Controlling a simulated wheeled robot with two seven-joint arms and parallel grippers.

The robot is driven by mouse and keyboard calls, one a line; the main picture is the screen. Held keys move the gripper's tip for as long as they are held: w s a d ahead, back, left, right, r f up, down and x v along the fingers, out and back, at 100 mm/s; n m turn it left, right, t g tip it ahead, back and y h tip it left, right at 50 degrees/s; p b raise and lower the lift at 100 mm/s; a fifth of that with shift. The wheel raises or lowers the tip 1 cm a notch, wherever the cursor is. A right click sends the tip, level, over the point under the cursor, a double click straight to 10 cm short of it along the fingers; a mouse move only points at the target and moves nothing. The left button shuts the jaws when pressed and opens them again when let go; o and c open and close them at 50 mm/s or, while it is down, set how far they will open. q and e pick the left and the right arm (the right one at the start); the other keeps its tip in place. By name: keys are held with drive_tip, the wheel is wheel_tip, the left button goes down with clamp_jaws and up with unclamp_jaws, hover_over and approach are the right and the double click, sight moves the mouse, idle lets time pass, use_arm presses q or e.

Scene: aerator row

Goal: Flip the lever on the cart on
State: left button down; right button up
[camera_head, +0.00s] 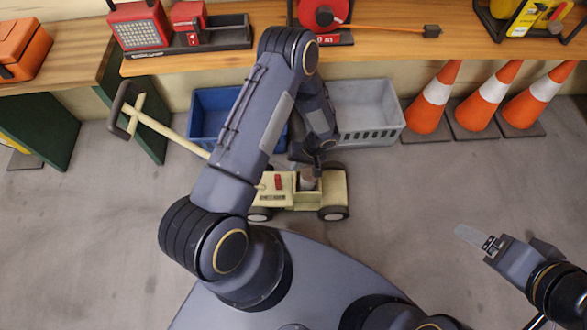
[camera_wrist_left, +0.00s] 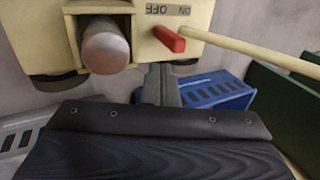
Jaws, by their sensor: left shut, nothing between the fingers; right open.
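The cream cart (camera_head: 322,193) stands on the floor in front of me, its long handle (camera_head: 165,130) reaching up to the left. Its red lever (camera_head: 278,181) sits on the top left of the body. In the left wrist view the red lever (camera_wrist_left: 170,39) is beside an upside-down ON/OFF label (camera_wrist_left: 167,9); which side it is set to I cannot tell. My left gripper (camera_head: 318,167) is shut and empty, over the far side of the cart. Its fingertips (camera_wrist_left: 160,75) appear just below the lever, apparently apart from it. My right gripper (camera_head: 505,240) is open and empty, far right of the cart.
A grey cylinder (camera_wrist_left: 106,47) sits in the cart's recess next to the lever. A blue crate (camera_head: 208,112) and a grey crate (camera_head: 368,112) stand behind the cart under a wooden bench (camera_head: 385,45). Several traffic cones (camera_head: 485,100) stand at right. Floor right of the cart is clear.

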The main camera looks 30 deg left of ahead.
sight(278, 183)
use_arm(q)
drive_tip(key=b+x, duration=0.2)
drive_tip(key=x, duration=0.6)
drive_tip(key=shift+f, duration=0.35)
use_arm(e)
wheel_tip(278, 183, down, 3)
drive_tip(key=shift+r, duration=0.1)
use_arm(q)
drive_tip(key=shift+s+a, duration=0.1)
drive_tip(key=shift+a, duration=0.15)
